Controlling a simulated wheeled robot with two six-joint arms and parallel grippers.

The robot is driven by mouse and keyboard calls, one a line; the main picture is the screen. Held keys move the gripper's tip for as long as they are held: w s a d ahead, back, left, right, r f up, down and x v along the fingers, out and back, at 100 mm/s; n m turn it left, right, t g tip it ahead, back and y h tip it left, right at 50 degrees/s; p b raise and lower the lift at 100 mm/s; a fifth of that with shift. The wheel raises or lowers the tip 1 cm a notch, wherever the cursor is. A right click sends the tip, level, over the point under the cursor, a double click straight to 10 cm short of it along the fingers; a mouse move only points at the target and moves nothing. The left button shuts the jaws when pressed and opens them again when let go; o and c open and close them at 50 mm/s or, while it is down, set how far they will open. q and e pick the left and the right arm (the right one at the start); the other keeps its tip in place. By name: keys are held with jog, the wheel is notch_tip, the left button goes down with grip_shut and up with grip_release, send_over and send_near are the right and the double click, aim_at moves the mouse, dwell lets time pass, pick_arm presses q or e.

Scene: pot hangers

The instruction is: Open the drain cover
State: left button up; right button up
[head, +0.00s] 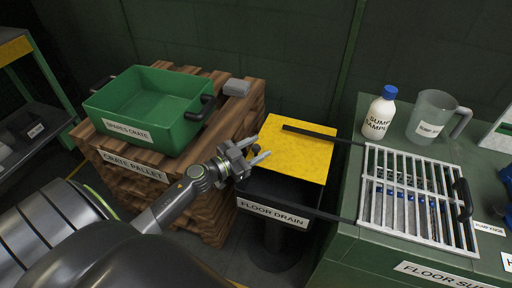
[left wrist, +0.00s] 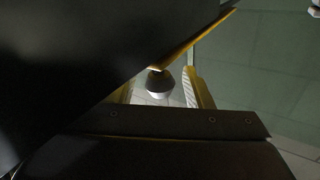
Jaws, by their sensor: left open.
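A yellow panel (head: 299,150) lies over a dark box labelled floor drain (head: 272,211) on a round dark pedestal. A white barred grate (head: 386,218) with a black handle (head: 462,199) lies on the green cabinet to the right. Dark rails run from the grate to the box. I cannot tell which part is the drain cover. My left gripper (head: 263,157) is open at the left edge of the yellow panel; contact is unclear. In the left wrist view its fingers (left wrist: 168,76) straddle a dark rounded thing with a pale base (left wrist: 158,84). My right gripper is out of view.
A green crate (head: 155,103) and a grey block (head: 237,87) stand on a wooden pallet (head: 130,172) at left. A white bottle (head: 379,115) and a clear jug (head: 432,117) stand behind the grate on the green cabinet (head: 345,236).

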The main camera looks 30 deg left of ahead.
aim_at(266, 136)
pick_arm(q)
jog(key=shift+c, duration=0.3)
grip_shut()
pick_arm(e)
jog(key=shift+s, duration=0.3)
pick_arm(q)
jog(key=w, duration=0.3)
jog(key=w+a, duration=0.1)
jog(key=w, duration=0.2)
jog(key=w+a+p, duration=0.1)
jog(key=w, duration=0.2)
jog(key=shift+w+a, duration=0.15)
jog(key=shift+w, duration=0.05)
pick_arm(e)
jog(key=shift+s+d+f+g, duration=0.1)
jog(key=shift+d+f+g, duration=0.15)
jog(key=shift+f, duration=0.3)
pick_arm(q)
jog(key=shift+o, duration=0.3)
grip_release()
